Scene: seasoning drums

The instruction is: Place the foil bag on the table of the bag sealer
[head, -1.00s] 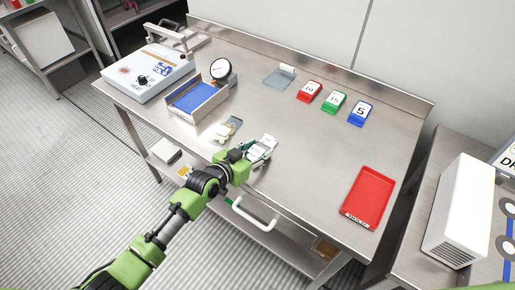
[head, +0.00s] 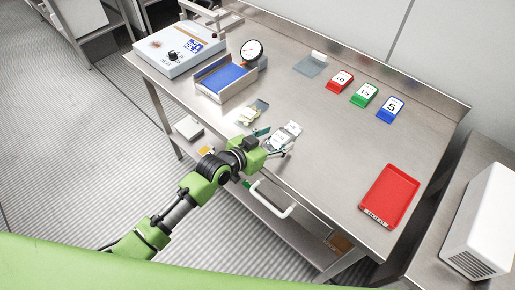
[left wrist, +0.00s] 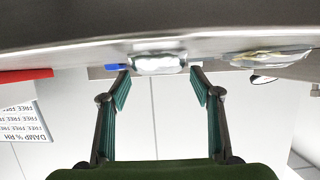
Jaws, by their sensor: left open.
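A silvery foil bag (head: 288,134) lies near the front edge of the steel table. My left gripper (head: 273,141) is at this edge with its fingers open on the near side of the bag. In the left wrist view the foil bag (left wrist: 158,64) shows just beyond and between the spread fingertips (left wrist: 161,78); I cannot tell whether they touch it. A second bag with yellowish contents (head: 249,114) lies to the left, and also shows in the left wrist view (left wrist: 268,57). The white bag sealer (head: 176,50) with a heat knob stands at the table's far left. My right gripper is not in view.
A beige-walled tray with a blue floor (head: 224,79) and a round dial (head: 252,49) stand beside the sealer. A red tray (head: 390,195) lies right. The table's middle is clear.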

